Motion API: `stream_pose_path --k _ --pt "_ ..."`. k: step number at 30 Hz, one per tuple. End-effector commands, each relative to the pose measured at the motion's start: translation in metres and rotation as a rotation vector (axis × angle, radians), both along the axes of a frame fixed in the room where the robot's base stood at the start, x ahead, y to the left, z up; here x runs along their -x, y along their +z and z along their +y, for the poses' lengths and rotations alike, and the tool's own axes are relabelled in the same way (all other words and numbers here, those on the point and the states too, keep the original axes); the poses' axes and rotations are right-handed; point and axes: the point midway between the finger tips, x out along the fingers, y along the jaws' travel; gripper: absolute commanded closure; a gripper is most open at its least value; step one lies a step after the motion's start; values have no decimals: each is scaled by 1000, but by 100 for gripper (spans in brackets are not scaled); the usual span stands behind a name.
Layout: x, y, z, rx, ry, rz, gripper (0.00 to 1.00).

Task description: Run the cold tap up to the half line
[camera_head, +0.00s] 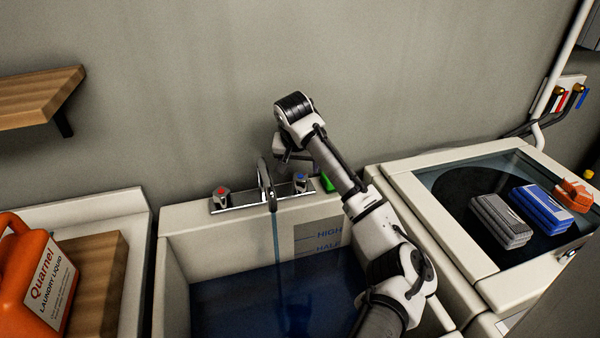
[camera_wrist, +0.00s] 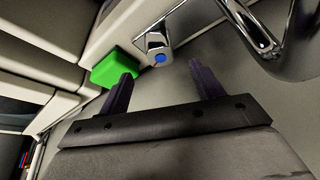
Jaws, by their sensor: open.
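The blue-marked cold tap (camera_head: 301,182) is at the right end of the chrome fitting, with the curved spout (camera_head: 265,182) to its left. A thin stream (camera_head: 276,238) runs from the spout into the basin. Dark blue water (camera_head: 250,305) lies in the basin; its surface looks a little below the HALF mark (camera_head: 328,248). My gripper (camera_head: 281,156) is above and behind the cold tap. In the wrist view my gripper (camera_wrist: 163,76) is open and empty, with the cold tap (camera_wrist: 159,48) beyond the gap between the fingertips, apart from them.
A green block (camera_wrist: 117,65) lies beside the cold tap, close to one finger. The red-marked tap (camera_head: 221,197) is left of the spout. An orange laundry jug (camera_head: 28,285) stands left, under a wooden shelf (camera_head: 40,97). A glass-topped machine (camera_head: 455,190) stands right, carrying boxes.

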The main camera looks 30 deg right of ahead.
Motion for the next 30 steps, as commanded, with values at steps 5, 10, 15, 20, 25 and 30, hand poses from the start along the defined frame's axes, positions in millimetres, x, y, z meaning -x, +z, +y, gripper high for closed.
stream_pose_path --k 5,10,15,20,25,30 --pt "-10 -31 -9 -1 -1 3 34" --pt "-18 -54 -15 -2 -1 1 34" --pt "-21 -64 -17 -1 -1 -1 34" --pt "-21 -67 -17 0 0 -1 34" --pt "-21 -66 -17 0 0 -1 41" --pt "-21 -66 -17 0 0 -1 63"
